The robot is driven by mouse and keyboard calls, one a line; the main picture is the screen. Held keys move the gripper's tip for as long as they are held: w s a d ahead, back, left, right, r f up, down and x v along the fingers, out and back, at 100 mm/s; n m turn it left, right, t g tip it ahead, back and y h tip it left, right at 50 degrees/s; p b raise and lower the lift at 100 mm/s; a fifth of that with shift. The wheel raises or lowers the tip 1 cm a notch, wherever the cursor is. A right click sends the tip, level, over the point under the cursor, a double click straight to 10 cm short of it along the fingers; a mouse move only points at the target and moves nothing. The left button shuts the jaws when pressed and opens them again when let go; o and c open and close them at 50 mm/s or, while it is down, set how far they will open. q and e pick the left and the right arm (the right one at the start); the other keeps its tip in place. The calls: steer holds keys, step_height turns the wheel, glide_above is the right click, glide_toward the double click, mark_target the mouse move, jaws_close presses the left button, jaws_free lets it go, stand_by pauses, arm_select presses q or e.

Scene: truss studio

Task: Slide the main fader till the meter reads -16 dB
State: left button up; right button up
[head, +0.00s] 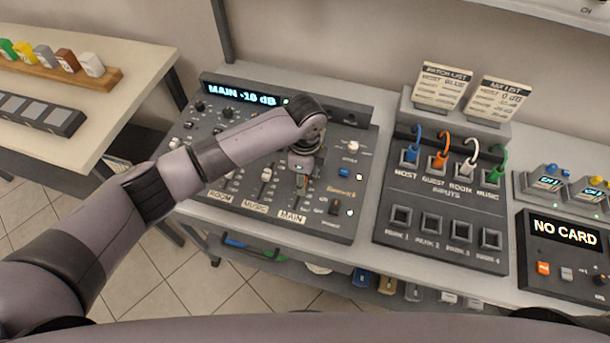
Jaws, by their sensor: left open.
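The mixer (230,200) is a dark grey console on the bench. Its meter display (240,95) at the back shows blue-white text that looks like "MAIN -16 dB"; the last digit is slightly blurred. The main fader's slot (297,203) is above the MAIN label, right of the music fader (265,177). My left gripper (305,180) points down over the main fader, with its fingers open around or just above the cap. The gripper hides most of the cap, so contact cannot be told. My right gripper is out of view.
A patch panel (440,215) with coloured plugs stands right of the mixer. Further right is a "NO CARD" unit (565,240). Two cards (443,87) stand behind. A side table (110,60) at left holds coloured blocks. My left arm crosses over the mixer.

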arm_select(q)
steer(key=shift+r, duration=0.2)
step_height(320, 180, up, 12)
steer(key=shift+f, duration=0.15)
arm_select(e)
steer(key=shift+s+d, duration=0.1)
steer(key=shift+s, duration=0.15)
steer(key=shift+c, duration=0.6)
